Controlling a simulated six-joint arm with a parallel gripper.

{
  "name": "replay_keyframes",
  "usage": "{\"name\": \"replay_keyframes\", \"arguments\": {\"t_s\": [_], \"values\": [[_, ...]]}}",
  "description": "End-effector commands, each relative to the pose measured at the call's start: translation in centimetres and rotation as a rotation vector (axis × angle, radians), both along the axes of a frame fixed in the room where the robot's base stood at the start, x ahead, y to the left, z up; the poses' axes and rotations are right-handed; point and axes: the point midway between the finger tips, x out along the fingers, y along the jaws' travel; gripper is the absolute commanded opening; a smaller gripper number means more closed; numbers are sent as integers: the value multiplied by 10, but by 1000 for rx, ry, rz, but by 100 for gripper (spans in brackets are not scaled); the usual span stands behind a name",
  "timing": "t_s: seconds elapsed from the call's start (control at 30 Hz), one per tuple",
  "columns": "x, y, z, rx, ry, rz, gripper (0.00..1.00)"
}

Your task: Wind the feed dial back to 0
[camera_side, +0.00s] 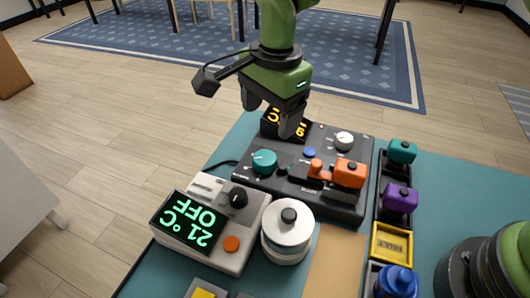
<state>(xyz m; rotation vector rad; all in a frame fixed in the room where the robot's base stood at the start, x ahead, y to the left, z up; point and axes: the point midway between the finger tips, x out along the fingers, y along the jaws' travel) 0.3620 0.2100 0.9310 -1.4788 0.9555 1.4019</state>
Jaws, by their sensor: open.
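A dark control box (300,189) lies on the teal work mat. It carries a teal dial (264,161) at its left and a white dial (344,140) at its upper right. The labels are too small to read, so I cannot tell which is the feed dial. An amber display (273,119) at the box's back is partly hidden by my gripper (271,117). My gripper is open and empty, pointing down over the back left of the box, apart from both dials.
The box also has a blue button (309,152) and an orange block (349,173). In front is a grey unit (233,222) reading "21°C OFF", beside a white round spool-like part (288,233). A dark tray at right holds teal (402,151), purple (400,197) and blue (397,281) pieces.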

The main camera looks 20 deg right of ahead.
Motion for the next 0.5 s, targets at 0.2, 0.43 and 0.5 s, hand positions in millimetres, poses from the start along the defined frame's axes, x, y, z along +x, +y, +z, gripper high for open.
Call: {"name": "replay_keyframes", "arguments": {"t_s": [0.2, 0.43, 0.5], "values": [[1, 4, -23, -8, 10, -17, 75], [3, 5, -65, -9, 11, -16, 75], [4, 5, -78, -9, 11, -16, 75]]}}
